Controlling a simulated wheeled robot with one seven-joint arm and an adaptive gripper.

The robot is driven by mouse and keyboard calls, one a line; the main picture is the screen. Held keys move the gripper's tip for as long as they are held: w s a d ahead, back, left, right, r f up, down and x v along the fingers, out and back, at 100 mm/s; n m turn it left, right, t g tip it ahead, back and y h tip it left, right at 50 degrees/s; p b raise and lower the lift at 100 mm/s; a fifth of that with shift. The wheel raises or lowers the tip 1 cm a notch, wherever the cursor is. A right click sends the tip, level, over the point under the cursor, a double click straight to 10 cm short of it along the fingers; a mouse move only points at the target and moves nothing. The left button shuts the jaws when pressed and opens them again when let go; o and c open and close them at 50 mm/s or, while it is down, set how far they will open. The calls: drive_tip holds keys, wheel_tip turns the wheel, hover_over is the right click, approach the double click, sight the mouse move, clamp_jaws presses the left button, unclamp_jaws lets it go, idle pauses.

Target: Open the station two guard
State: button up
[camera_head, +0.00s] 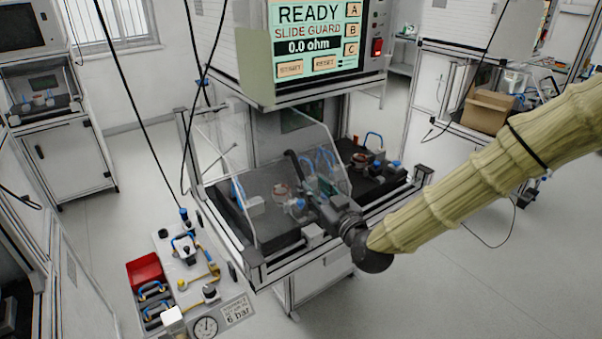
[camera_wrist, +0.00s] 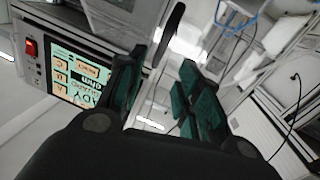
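A clear guard (camera_head: 222,150) stands over the left part of the test bench, with its transparent panels down around a dark fixture plate (camera_head: 262,222). My gripper (camera_head: 312,192) is in front of the guard's right side, overlapping it in the head view; contact cannot be told. In the wrist view, my gripper (camera_wrist: 163,85) has its dark green fingers apart with a gap between them. A black bar (camera_wrist: 170,36) shows beyond that gap, not clearly gripped. The screen (camera_head: 316,38) reads READY, SLIDE GUARD, 0.0 ohm.
A second fixture (camera_head: 378,165) on the right of the bench has no panel visibly over it. A pneumatic panel (camera_head: 190,268) with a gauge and a red bin (camera_head: 145,270) stand at front left. Cables hang at left.

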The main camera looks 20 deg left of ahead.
sight(301, 173)
drive_tip(key=p+x, duration=0.2)
drive_tip(key=x, duration=0.7)
drive_tip(key=shift+w+f+p, duration=0.1)
drive_tip(key=shift+f+p, duration=0.05)
drive_tip(key=shift+p, duration=0.25)
clamp_jaws()
